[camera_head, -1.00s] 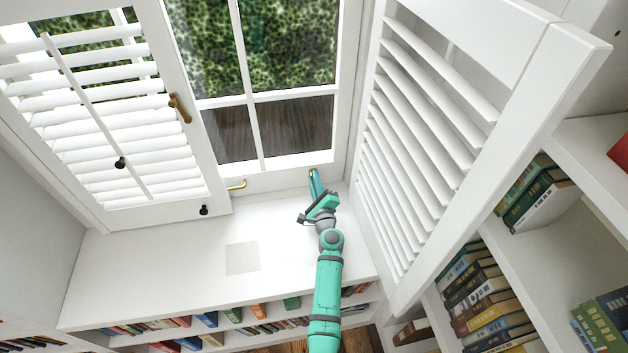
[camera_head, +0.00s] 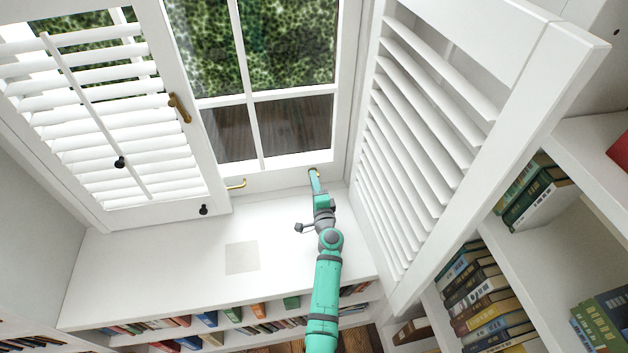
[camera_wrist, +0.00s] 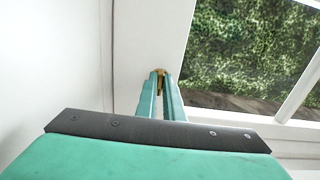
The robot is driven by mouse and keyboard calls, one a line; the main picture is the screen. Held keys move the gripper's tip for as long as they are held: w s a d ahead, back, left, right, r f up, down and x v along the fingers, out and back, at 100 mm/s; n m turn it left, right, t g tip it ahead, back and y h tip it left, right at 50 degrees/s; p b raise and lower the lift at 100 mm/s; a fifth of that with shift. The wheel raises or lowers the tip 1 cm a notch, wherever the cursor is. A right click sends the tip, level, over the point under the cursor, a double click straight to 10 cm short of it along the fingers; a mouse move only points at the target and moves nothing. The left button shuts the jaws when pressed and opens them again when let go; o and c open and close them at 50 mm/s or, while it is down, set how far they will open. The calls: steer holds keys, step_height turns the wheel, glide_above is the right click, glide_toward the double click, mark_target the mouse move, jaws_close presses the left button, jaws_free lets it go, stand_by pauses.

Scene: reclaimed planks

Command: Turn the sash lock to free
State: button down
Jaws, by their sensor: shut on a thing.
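The brass sash lock (camera_head: 313,171) sits on the bottom rail of the window sash at the right, mostly hidden by my gripper in the head view. In the wrist view the brass lock (camera_wrist: 160,78) shows between the fingertips. My gripper (camera_head: 315,177) is at the lock, its teal fingers shut on it; the fingers also show in the wrist view (camera_wrist: 160,82). The window sash (camera_head: 270,178) looks closed in its frame. How far the lock is turned cannot be made out.
A brass handle (camera_head: 237,184) sits on the same rail to the left. A louvred shutter (camera_head: 425,140) stands open close to the right of my arm; another shutter (camera_head: 110,120) stands at the left. The white sill (camera_head: 180,255) is clear apart from a pale square (camera_head: 242,257).

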steer(key=shift+f, duration=0.1)
stand_by(0.3)
steer(key=c, duration=1.9)
jaws_free()
steer(key=shift+w, duration=0.15)
steer(key=shift+o, duration=0.2)
steer(key=shift+a, duration=0.4)
steer(key=shift+d, duration=0.35)
steer(key=shift+s+d, duration=0.25)
steer(key=shift+s, duration=0.2)
steer(key=s, duration=0.9)
steer(key=shift+s+d, duration=0.35)
steer(key=shift+d, duration=0.15)
